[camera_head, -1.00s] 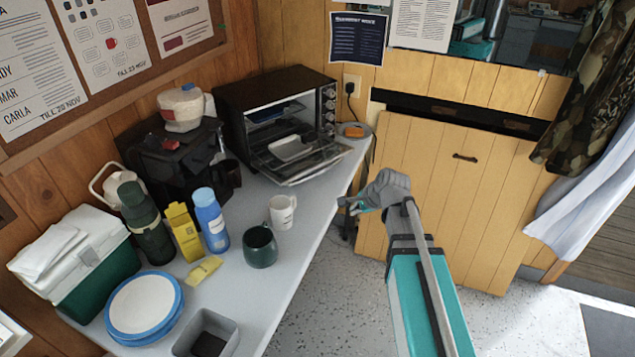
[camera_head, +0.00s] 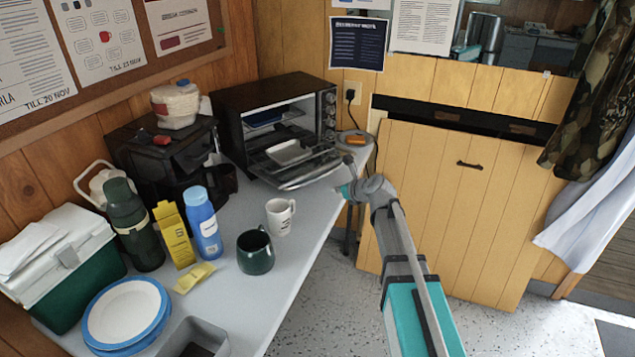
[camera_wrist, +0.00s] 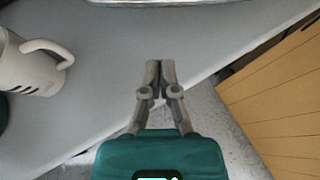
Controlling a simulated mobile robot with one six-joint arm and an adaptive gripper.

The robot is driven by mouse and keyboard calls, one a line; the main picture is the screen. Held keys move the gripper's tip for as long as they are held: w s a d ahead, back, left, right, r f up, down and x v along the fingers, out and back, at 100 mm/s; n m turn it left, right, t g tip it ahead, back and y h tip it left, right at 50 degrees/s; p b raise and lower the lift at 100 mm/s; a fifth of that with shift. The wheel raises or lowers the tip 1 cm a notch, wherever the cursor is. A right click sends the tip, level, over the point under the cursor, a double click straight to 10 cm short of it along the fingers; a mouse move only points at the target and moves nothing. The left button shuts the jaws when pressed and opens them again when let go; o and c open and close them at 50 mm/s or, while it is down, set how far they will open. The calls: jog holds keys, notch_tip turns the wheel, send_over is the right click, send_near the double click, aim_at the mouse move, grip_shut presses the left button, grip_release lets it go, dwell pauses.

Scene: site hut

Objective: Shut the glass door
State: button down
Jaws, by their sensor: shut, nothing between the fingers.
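The glass door (camera_head: 309,168) belongs to the black toaster oven (camera_head: 236,127) at the back of the counter. It is hinged at the bottom and hangs open, lowered toward the front. A pale tray (camera_head: 289,152) sits in the oven's opening, above the door. My gripper (camera_head: 347,174) is at the counter's right edge, right of the door's front edge and apart from it. In the wrist view my gripper (camera_wrist: 161,65) has its fingers together and holds nothing. A strip of shiny metal edge (camera_wrist: 160,2) shows at the top of that view; it may be the door's edge.
A white mug (camera_head: 280,216) and a dark green mug (camera_head: 255,251) stand on the counter in front of the oven. A small plate with an orange item (camera_head: 354,139) lies right of the oven. A yellow panel (camera_head: 440,210) leans against the wall at right.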

aim_at(318, 197)
jog(key=shift+w, duration=0.1)
dwell(0.3)
jog(key=b+x, duration=0.4)
jog(key=x, duration=0.4)
jog(key=shift+w+a+f, duration=0.15)
jog(key=shift+f, duration=0.1)
jog(key=shift+b+x, duration=0.6)
jog(key=shift+x, duration=0.25)
jog(key=shift+r+p, duration=0.5)
jog(key=shift+p, duration=0.05)
jog(key=shift+w+a+r+p, duration=0.1)
jog(key=shift+a+r+p, duration=0.05)
jog(key=shift+r+p, duration=1.5)
jog(key=shift+r, duration=0.1)
